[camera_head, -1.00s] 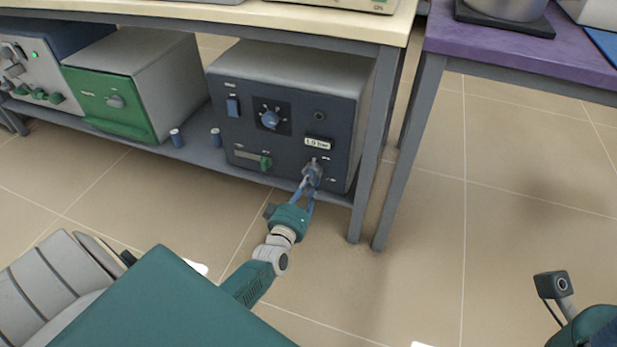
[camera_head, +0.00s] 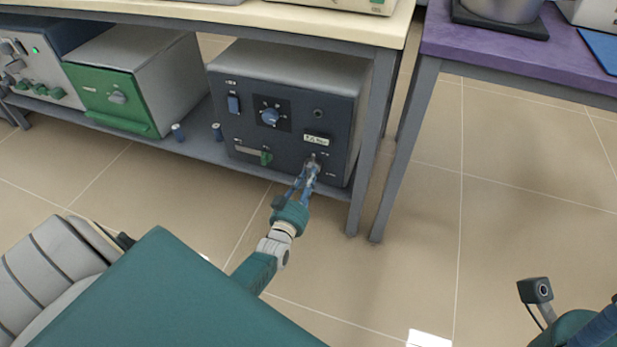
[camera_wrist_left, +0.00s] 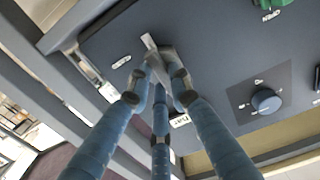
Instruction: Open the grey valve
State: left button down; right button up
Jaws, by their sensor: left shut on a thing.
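The grey valve (camera_wrist_left: 150,42) is on the lower right of the dark blue front panel of a box-shaped unit (camera_head: 285,140). In the left wrist view its light grey lever shows between and beyond my fingertips. My left gripper (camera_head: 311,170) is shut on the valve, and its blue fingers also close on it in the left wrist view (camera_wrist_left: 165,65). The fingers hide most of the valve in the head view. Of my right arm only a wrist part with a camera shows at the lower right; its fingertips are out of view.
A small display (camera_head: 317,138) is above the valve. A blue knob (camera_head: 270,117) and a green handle (camera_head: 266,158) are on the same panel. A table leg (camera_head: 372,140) stands close to the right of the unit. A green-fronted unit (camera_head: 115,100) is to the left. The floor in front is clear.

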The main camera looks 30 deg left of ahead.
pick_arm(q)
jog(key=shift+f, duration=0.15)
dwell(0.3)
jog(key=c, duration=1.6)
grip_release()
jog(key=shift+o, duration=0.2)
jog(key=v, duration=1.2)
jog(key=shift+s, duration=0.1)
